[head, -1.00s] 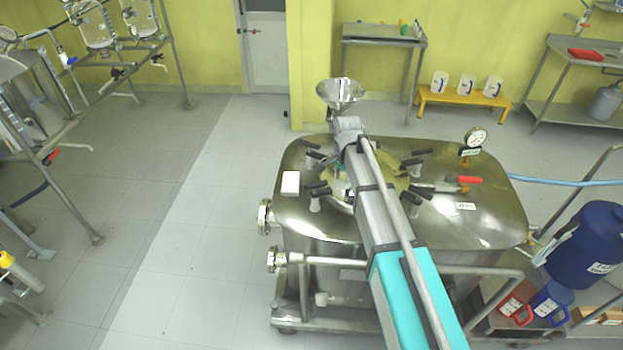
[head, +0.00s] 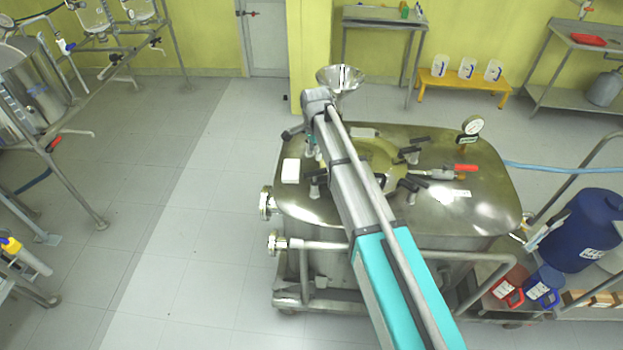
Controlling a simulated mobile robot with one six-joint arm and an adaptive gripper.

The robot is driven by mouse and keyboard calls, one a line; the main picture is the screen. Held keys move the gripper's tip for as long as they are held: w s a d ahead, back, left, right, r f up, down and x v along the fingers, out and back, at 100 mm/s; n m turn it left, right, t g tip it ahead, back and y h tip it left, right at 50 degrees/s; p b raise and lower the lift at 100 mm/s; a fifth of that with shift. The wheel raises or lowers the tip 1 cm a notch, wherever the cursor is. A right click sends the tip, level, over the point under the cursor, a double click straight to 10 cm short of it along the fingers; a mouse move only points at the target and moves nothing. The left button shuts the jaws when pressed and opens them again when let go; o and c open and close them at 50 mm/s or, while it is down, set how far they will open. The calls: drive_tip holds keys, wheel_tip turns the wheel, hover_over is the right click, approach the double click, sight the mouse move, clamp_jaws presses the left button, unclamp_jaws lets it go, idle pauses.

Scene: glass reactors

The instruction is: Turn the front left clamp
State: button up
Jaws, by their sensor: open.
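A steel vessel with a domed lid (head: 470,205) stands in the middle, with several black-handled clamps around its round hatch (head: 385,160). The front left clamp (head: 317,178) is on the near left of the hatch, just left of my arm, with its black handle showing. My gripper (head: 314,152) hangs below the wrist at the far end of my arm, over the left side of the lid, behind the front left clamp. It is open and partly hidden. I see no contact with the clamp. Another black handle (head: 292,132) shows at the back left, close to my gripper.
A steel funnel (head: 340,76) rises behind the wrist. A white block (head: 290,171) sits on the lid's left edge. A pressure gauge (head: 471,126) and a red-handled valve (head: 464,168) stand on the right. My arm crosses the lid's front.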

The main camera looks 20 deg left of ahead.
sight(315, 174)
drive_tip(key=shift+f+b, duration=6.65)
drive_tip(key=shift+f, duration=0.1)
